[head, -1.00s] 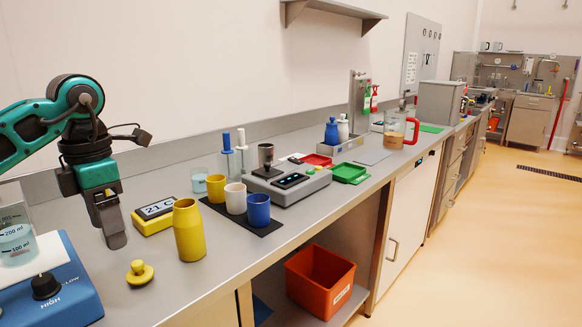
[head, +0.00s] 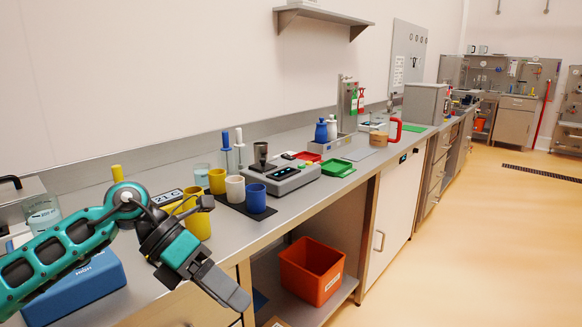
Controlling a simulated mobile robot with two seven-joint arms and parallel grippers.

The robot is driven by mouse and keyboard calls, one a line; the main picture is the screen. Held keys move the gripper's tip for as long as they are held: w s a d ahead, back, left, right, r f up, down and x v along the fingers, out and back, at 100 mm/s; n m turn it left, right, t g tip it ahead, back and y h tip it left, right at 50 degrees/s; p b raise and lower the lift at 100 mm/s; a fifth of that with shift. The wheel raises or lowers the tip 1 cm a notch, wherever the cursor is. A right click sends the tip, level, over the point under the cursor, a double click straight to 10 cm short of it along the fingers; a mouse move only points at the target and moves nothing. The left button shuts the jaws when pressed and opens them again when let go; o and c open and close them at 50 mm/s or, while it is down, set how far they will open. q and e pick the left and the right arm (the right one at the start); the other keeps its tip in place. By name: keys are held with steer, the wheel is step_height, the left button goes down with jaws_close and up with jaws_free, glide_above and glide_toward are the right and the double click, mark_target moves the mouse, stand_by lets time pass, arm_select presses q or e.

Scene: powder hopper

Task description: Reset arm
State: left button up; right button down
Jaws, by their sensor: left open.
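My left arm comes in from the lower left in the head view. My left gripper (head: 236,297) hangs in front of the bench's front edge, pointing down and right. It is open and I see nothing held in it. My right gripper is not in view.
The bench (head: 330,190) carries yellow, white and blue cups (head: 255,198) on a dark mat, a scale (head: 285,178), a green tray (head: 338,168) and a blue hotplate (head: 85,285). An orange bin (head: 311,270) stands below. The floor at right is clear.

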arm_select(q)
steer(key=s+d+r+n+h, duration=0.25)
steer(key=d+n+h, duration=0.25)
steer(key=d+h, duration=0.3)
steer(key=a+f+n+t+y+p, duration=0.1)
steer(key=a+f+n+t+y, duration=0.4)
steer(key=f+n+t, duration=0.75)
steer(key=a+f+n+t+y+p, duration=0.25)
steer(key=a+n+t+y, duration=0.35)
steer(key=n, duration=1.3)
steer(key=s+a+f+n+g+y, duration=0.2)
steer(key=s+f+n, duration=0.1)
steer(key=s+f, duration=0.2)
steer(key=s+a+f+n+g+y, duration=0.2)
steer(key=s+a+f+n+g, duration=0.1)
steer(key=s+f, duration=0.3)
step_height(320, 180, down, 2)
steer(key=shift+s+f+y, duration=0.1)
steer(key=shift+s+y, duration=0.1)
steer(key=shift+y, duration=0.1)
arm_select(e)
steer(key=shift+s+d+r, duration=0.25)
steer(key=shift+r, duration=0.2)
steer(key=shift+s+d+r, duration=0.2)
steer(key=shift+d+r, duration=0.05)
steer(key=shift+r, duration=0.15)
